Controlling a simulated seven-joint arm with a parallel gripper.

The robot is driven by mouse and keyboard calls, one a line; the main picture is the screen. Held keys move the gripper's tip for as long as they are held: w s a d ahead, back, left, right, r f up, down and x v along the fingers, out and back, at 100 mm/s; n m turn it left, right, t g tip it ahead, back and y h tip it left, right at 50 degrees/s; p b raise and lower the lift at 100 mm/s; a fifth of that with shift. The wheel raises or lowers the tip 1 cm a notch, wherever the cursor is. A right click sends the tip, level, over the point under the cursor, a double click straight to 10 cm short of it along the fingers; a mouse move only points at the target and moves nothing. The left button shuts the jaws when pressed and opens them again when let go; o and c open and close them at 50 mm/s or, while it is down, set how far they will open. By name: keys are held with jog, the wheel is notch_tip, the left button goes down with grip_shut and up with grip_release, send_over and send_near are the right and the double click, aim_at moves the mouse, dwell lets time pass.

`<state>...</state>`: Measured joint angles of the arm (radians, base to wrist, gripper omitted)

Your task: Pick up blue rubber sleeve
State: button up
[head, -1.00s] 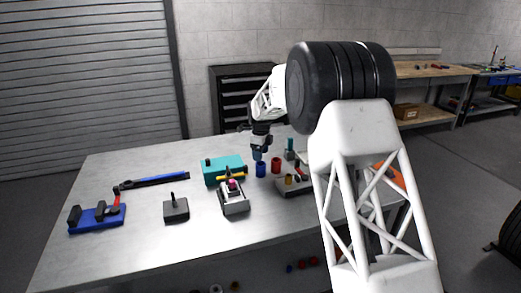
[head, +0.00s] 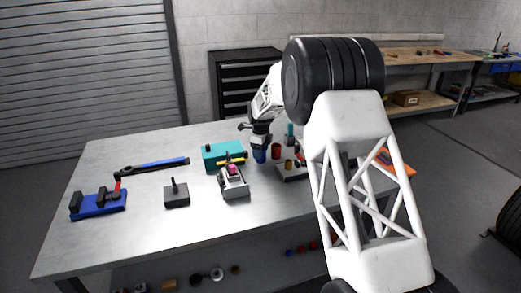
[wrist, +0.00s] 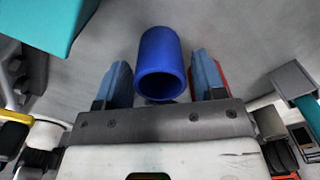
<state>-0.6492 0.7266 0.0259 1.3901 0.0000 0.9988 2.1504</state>
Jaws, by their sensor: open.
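The blue rubber sleeve (wrist: 160,62) stands on the table between the two spread fingers of my gripper (wrist: 160,82) in the wrist view. Gaps show on both sides of it, so the fingers look apart from it. In the head view, my gripper (head: 259,148) is right over the sleeve (head: 260,157), and the sleeve's top is partly hidden by the fingers.
A teal block (head: 223,155) stands just left of the sleeve. A grey fixture (head: 234,182) with a pink part is in front. The table's front left (head: 130,235) is clear.

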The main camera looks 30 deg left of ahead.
jog(key=shift+c, duration=0.3)
jog(key=c, duration=0.6)
jog(key=shift+r, duration=4)
